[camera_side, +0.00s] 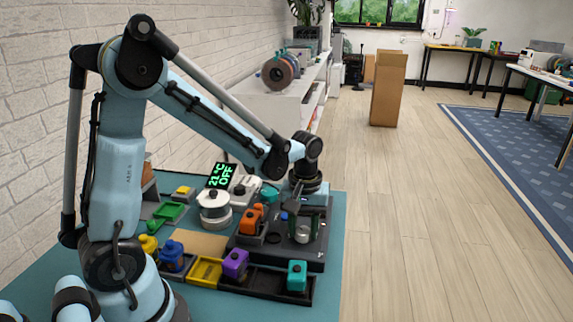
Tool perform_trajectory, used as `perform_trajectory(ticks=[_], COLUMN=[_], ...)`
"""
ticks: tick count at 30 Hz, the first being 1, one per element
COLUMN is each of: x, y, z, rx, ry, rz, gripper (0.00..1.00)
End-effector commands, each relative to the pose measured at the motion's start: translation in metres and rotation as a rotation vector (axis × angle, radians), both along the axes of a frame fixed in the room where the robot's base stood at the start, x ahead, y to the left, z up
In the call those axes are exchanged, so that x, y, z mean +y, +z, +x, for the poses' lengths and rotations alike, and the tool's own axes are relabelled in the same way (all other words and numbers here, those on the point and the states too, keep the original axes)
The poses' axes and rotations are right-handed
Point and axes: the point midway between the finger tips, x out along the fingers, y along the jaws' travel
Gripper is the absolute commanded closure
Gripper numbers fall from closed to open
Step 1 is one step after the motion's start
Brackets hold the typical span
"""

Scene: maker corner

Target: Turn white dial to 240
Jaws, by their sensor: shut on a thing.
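My gripper (303,226) points down over the black panel (316,259) at the right side of the teal work mat. Its fingers are shut on a small pale round thing, the white dial (302,235), low on the panel. The fingers partly hide the dial. Its pointer and any scale marks are too small to read, so its angle cannot be told.
A display (221,175) reads 21 °C OFF, near a white round pot-like unit (214,212). An orange block (250,220) stands just left of my gripper. Purple (235,263), teal (297,275), blue (172,255) and yellow pieces stand in front. Open floor lies to the right.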

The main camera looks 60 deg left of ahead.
Motion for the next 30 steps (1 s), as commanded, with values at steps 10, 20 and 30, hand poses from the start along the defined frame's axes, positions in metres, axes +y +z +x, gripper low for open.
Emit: perform_trajectory(ticks=[10,20,30], x=[0.0002,0.0002,0.0002], y=[0.0002,0.0002,0.0002], z=[0.0003,0.0003,0.0003], rx=[-0.001,-0.001,-0.001], ry=[-0.329,-0.643,-0.966], rz=[0.001,0.001,0.001], gripper=[0.91,0.91,0.91])
